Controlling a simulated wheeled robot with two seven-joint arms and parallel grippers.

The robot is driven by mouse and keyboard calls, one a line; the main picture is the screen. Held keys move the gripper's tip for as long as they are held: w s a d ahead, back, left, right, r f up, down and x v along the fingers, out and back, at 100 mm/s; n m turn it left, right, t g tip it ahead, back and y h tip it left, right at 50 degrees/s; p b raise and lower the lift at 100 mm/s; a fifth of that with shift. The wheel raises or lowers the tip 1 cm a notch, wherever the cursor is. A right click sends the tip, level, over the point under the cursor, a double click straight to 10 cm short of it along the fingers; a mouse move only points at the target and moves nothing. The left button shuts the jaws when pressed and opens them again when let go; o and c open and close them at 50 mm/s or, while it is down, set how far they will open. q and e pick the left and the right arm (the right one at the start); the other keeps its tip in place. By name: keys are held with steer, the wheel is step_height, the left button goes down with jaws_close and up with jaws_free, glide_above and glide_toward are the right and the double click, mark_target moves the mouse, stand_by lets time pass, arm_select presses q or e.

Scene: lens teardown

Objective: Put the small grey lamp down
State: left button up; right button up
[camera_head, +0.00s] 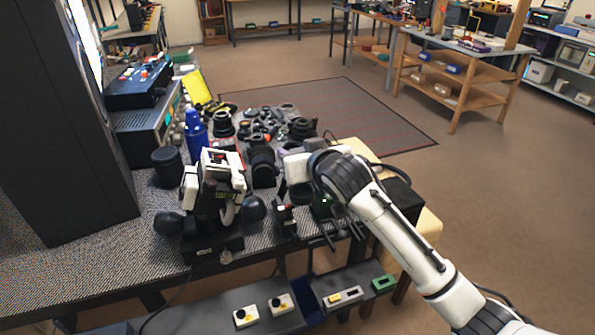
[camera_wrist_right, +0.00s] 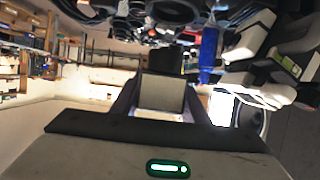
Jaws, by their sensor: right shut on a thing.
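My right gripper (camera_head: 290,163) reaches over the crowded bench from the right in the head view. In the right wrist view its fingers (camera_wrist_right: 160,95) are closed on the small grey lamp (camera_wrist_right: 159,90), a boxy grey piece with a darker part beyond it and a bright patch at its near end. In the head view I cannot clearly separate the lamp from the hand and dark parts around it. I cannot tell whether the lamp touches the bench. My left gripper is not in view.
The bench (camera_head: 60,270) holds a white and black apparatus (camera_head: 215,185) left of the hand, a blue bottle (camera_head: 195,135), a dark cylinder (camera_head: 167,166) and several black lens parts (camera_head: 262,165). A tall dark panel (camera_head: 65,130) stands left. Bare bench shows at the front left.

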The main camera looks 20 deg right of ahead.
steer(key=shift+f, duration=2.4)
steer(key=shift+f, duration=0.3)
steer(key=o, duration=1.2)
steer(key=shift+f, duration=0.1)
